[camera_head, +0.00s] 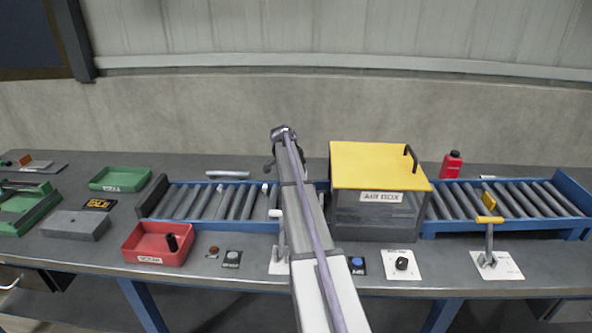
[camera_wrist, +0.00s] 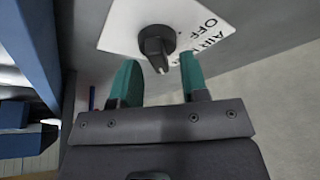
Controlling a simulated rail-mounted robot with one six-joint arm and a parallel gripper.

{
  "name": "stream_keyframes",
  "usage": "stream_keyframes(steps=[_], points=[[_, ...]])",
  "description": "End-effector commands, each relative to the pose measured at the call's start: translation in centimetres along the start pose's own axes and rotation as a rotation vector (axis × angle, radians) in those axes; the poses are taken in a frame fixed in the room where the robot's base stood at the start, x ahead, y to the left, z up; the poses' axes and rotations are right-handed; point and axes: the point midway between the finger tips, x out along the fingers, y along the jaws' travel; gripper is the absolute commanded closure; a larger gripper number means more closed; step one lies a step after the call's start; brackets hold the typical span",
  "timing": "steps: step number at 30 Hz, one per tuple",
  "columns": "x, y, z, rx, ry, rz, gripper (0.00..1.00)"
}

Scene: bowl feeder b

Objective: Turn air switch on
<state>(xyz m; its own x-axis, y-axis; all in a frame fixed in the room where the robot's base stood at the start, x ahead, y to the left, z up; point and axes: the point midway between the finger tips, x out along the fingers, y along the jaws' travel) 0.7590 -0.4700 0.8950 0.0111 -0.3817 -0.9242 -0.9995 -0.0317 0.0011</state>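In the wrist view, a black rotary knob (camera_wrist: 156,42) sits on a white plate (camera_wrist: 118,32). The plate carries printed letters; "AIR" and "OFF" can be read, upside down or tilted. The knob's pointer end faces my gripper. My gripper (camera_wrist: 160,78) has two teal fingers, spread apart and empty. The knob lies just past the fingertips, roughly in line with the gap, and no contact shows. In the head view, a black knob on a white plate (camera_head: 402,263) stands in front of the yellow-lidded box; I cannot tell if it is the same knob. My fingers are hidden there.
The yellow-lidded box (camera_head: 372,165) stands between two roller conveyors (camera_head: 215,202). A yellow-handled lever (camera_head: 489,235) stands at right. A red tray (camera_head: 158,243) and green tray (camera_head: 121,179) are at left. In the wrist view, a blue frame (camera_wrist: 40,45) is close on the left.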

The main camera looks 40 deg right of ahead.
Motion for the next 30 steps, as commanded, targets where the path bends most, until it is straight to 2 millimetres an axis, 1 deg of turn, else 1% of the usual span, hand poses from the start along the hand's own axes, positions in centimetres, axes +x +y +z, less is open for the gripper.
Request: stream_keyframes(steps=[7, 10, 14, 18, 21, 22, 25, 30], points=[[-0.1, -0.1, 0.0, -0.001, 0.001, -0.001, 0.6], [-0.9, -0.1, -0.1, -0.001, 0.001, -0.001, 0.6], [-3.4, 0.0, -0.4, -0.001, 0.001, -0.001, 0.6], [-7.2, 0.1, -0.5, -0.001, 0.001, -0.001, 0.6], [-9.5, 0.1, -0.5, -0.001, 0.001, -0.001, 0.6], [-10.1, 0.1, -0.4, -0.001, 0.001, 0.0, 0.6], [-11.0, 0.1, -0.3, 0.0, 0.0, 0.0, 0.6], [-10.8, 0.0, -0.1, 0.0, 0.0, 0.0, 0.6]])
